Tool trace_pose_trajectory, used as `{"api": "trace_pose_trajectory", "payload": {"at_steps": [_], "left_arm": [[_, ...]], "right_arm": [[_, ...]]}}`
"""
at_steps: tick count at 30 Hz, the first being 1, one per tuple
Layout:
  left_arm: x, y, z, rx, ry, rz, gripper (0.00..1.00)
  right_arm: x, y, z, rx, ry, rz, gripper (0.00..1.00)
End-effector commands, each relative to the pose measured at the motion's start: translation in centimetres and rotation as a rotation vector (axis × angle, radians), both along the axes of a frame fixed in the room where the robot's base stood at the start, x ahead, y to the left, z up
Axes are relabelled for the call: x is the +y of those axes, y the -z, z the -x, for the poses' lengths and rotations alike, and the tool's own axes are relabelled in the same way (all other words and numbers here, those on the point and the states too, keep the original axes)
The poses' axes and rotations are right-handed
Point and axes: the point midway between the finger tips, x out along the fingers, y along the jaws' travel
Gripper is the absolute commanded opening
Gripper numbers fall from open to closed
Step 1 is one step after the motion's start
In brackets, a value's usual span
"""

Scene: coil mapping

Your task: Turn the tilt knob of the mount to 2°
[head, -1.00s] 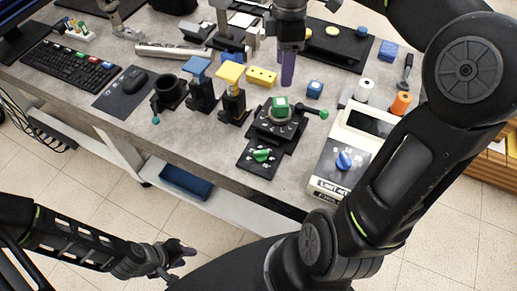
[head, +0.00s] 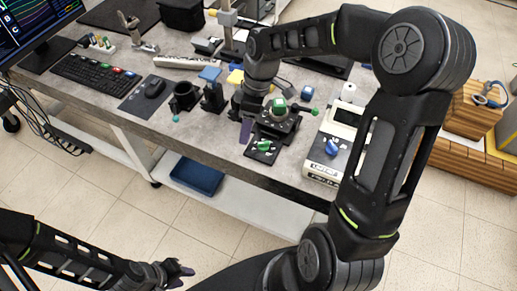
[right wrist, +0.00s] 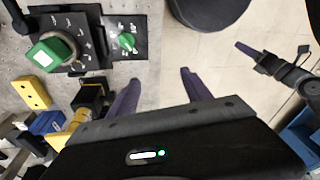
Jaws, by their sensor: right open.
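The mount (head: 285,130) is a black stepped stage on the bench, with a green-and-white block (head: 278,105) on top. At its front a black plate bears the green tilt knob (head: 264,146) amid white marks. In the right wrist view the green knob (right wrist: 127,41) sits on its marked plate, the digits too small to read. My right gripper (head: 246,132) is left of the knob; its purple fingers (right wrist: 160,78) are open and empty, apart from the knob. My left gripper (head: 185,269) is low, away from the bench; its finger gap is unclear.
A device with a blue knob (head: 332,147) stands right of the mount. A black holder (head: 185,96) and a blue-topped post (head: 211,85) stand to the left. A green-tipped lever (head: 314,112) sticks out right of the mount. The bench front left of the plate is clear.

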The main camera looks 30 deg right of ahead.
Motion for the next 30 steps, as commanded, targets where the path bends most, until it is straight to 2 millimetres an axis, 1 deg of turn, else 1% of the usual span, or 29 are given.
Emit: {"api": "trace_pose_trajectory", "payload": {"at_steps": [1,5,6,8,9,11,12,14,15,17,18,19,20,21,24,25,27,30], "left_arm": [[0.0,0.0,0.0,-0.001,0.001,0.0,0.34],[0.0,0.0,0.0,-0.001,0.001,0.001,0.34],[0.0,0.0,0.0,-0.001,0.001,0.001,0.34],[0.0,0.0,0.0,-0.001,0.001,0.0,0.34],[0.0,0.0,0.0,-0.001,0.001,0.0,0.34],[0.0,0.0,0.0,-0.001,0.001,0.001,0.34],[0.0,0.1,0.0,-0.001,0.001,0.001,0.34],[0.0,0.3,0.0,-0.001,0.001,0.001,0.34],[0.0,0.5,-0.1,-0.003,0.001,0.001,0.34],[-0.1,1.3,-0.1,-0.004,0.002,0.002,0.34],[-0.1,2.1,-0.2,-0.007,0.002,0.003,0.34],[-0.1,3.0,-0.3,-0.009,0.002,0.005,0.34],[-0.2,4.4,-0.4,-0.012,0.003,0.006,0.34],[-0.2,5.7,-0.5,-0.017,0.004,0.009,0.34],[-0.4,7.7,-0.7,-0.024,0.006,0.015,0.34],[-0.4,8.2,-0.7,-0.027,0.007,0.016,0.34],[-0.5,8.9,-0.8,-0.031,0.008,0.02,0.34],[-0.6,9.3,-0.9,-0.034,0.009,0.022,0.34]], "right_arm": [[1.1,2.1,0.3,0.017,0.033,-0.024,0.57],[3.8,7.2,1.0,0.047,0.153,-0.083,0.57],[4.7,8.8,1.4,0.059,0.195,-0.102,0.57],[6.0,11.2,2.2,0.078,0.26,-0.125,0.57],[7.0,12.9,2.9,0.095,0.307,-0.141,0.57],[8.4,15.4,4.2,0.122,0.385,-0.162,0.57],[9.4,17.1,5.2,0.141,0.441,-0.175,0.57],[10.9,19.8,7.2,0.174,0.533,-0.189,0.57],[12.0,21.7,8.7,0.199,0.6,-0.196,0.57],[13.5,24.8,11.4,0.235,0.707,-0.199,0.57],[14.4,27.1,13.3,0.256,0.778,-0.196,0.57],[15.1,28.8,14.7,0.267,0.827,-0.192,0.57],[15.8,31.0,16.0,0.276,0.872,-0.187,0.57],[16.3,32.7,16.8,0.274,0.91,-0.183,0.57],[17.2,35.1,17.7,0.261,0.951,-0.182,0.57],[17.4,35.7,17.8,0.257,0.955,-0.183,0.57],[17.8,36.6,18.1,0.25,0.964,-0.184,0.57],[18.1,37.0,18.3,0.244,0.969,-0.185,0.57]]}}
